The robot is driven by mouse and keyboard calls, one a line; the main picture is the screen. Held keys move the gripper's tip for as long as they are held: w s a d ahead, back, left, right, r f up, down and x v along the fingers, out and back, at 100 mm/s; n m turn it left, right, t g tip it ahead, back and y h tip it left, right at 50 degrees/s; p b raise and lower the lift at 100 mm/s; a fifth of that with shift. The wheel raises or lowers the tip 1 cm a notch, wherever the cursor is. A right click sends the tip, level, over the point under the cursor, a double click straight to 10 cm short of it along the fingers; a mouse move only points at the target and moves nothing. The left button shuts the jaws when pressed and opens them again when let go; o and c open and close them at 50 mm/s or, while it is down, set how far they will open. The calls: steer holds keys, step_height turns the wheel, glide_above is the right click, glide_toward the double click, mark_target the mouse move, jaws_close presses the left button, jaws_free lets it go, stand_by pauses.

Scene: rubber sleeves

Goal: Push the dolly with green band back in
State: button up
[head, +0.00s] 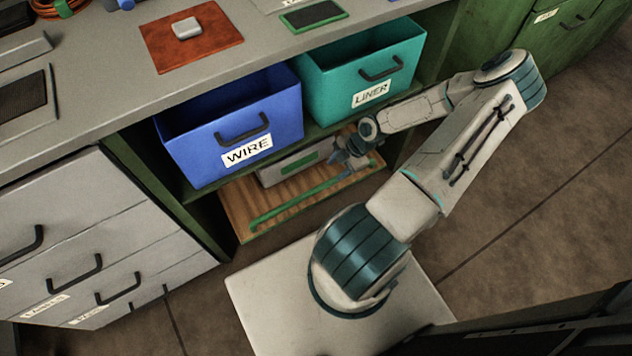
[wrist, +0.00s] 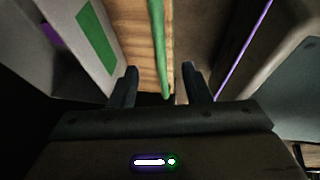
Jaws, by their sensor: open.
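The dolly (head: 235,207) is a flat wooden board low under the bench, sticking out in front of the blue bin. Its green band (head: 300,198) runs along the front edge. My gripper (head: 347,160) is over the right part of the dolly, near the band. In the wrist view my gripper (wrist: 160,84) is open, and the green band (wrist: 158,45) and a strip of wood show between its two fingers. I cannot tell whether a finger touches the band. The dolly's back part is hidden beneath the shelf.
A pale box (head: 275,172) with a green label stands on the dolly, left of my gripper. Above are a blue WIRE bin (head: 200,155) and a teal LINER bin (head: 330,95). Grey drawers (head: 90,240) stand at left. Brown floor (head: 545,190) lies open at right.

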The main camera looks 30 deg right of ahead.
mark_target(318, 188)
steer(key=b+x, duration=0.5)
steer(key=x, duration=0.8)
steer(key=shift+w+a+f+b, duration=0.1)
steer(key=shift+w+f+b, duration=0.05)
steer(key=shift+f+b, duration=0.2)
